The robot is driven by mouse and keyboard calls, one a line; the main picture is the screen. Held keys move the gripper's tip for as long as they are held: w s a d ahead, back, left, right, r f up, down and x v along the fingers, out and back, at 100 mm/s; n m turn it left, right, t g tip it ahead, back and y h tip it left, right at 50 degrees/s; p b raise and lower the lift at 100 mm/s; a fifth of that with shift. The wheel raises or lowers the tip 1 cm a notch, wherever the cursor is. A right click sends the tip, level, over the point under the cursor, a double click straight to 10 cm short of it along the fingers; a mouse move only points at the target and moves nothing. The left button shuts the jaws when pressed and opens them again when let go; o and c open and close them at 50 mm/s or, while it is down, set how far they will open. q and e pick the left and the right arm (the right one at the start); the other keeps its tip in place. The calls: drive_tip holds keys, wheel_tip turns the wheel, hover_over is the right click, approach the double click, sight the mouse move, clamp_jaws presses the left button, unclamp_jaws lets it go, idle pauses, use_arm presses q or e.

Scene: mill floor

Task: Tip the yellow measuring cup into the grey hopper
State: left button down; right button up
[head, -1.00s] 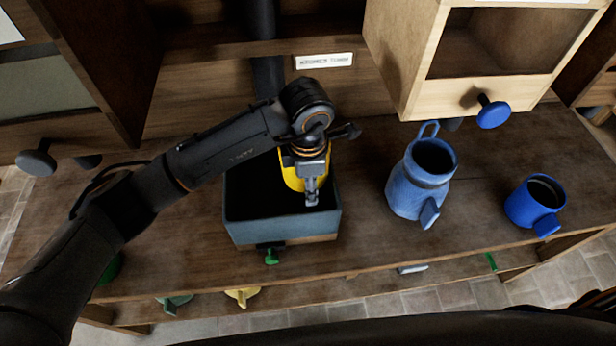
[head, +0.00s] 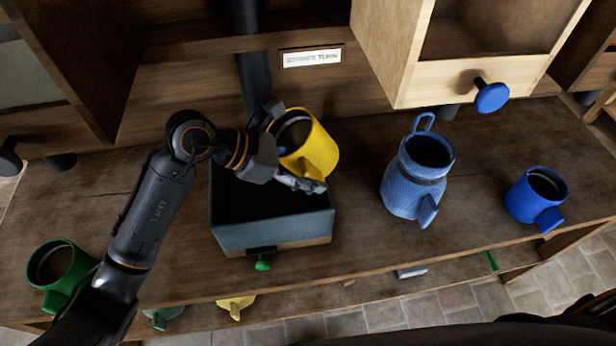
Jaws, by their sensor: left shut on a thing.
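The yellow measuring cup (head: 321,150) is held above the back right part of the grey hopper (head: 270,234). It is tilted, and its dark opening faces up and to the left. My left gripper (head: 290,148) is shut on the cup from its left side, with fingers behind and in front of it. The hopper is an open grey-blue box on the wooden bench, and its inside is dark. I cannot tell what is in the cup. My right gripper is not in view.
A blue jug (head: 408,185) and a blue cup (head: 537,196) stand on the bench (head: 470,215) to the right. A green cup (head: 60,268) is at the left front. A wooden cabinet with a blue knob (head: 491,97) overhangs the back right.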

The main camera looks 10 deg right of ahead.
sight(298, 166)
use_arm(q)
drive_tip(key=shift+a+h+b, duration=0.4)
drive_tip(key=shift+h+b, duration=0.1)
drive_tip(key=shift+h, duration=0.1)
drive_tip(key=shift+r+h+b, duration=0.15)
drive_tip(key=shift+h+b, duration=0.25)
drive_tip(key=shift+b, duration=0.45)
drive_tip(key=shift+a+r+h+b, duration=0.15)
drive_tip(key=shift+a+h+b, duration=0.2)
drive_tip(key=shift+b, duration=0.5)
drive_tip(key=h+b, duration=0.1)
drive_tip(key=b, duration=0.1)
drive_tip(key=h+b, duration=0.1)
drive_tip(key=b, duration=0.1)
drive_tip(key=shift+a+r, duration=0.2)
drive_tip(key=shift+r, duration=0.15)
drive_tip(key=h+b, duration=0.1)
drive_tip(key=b, duration=0.2)
drive_tip(key=shift+a+r+h+b, duration=0.25)
drive_tip(key=shift+r+h+b, duration=0.05)
drive_tip(key=shift+h, duration=0.05)
drive_tip(key=shift+r+b, duration=0.2)
drive_tip(key=shift+b, duration=0.2)
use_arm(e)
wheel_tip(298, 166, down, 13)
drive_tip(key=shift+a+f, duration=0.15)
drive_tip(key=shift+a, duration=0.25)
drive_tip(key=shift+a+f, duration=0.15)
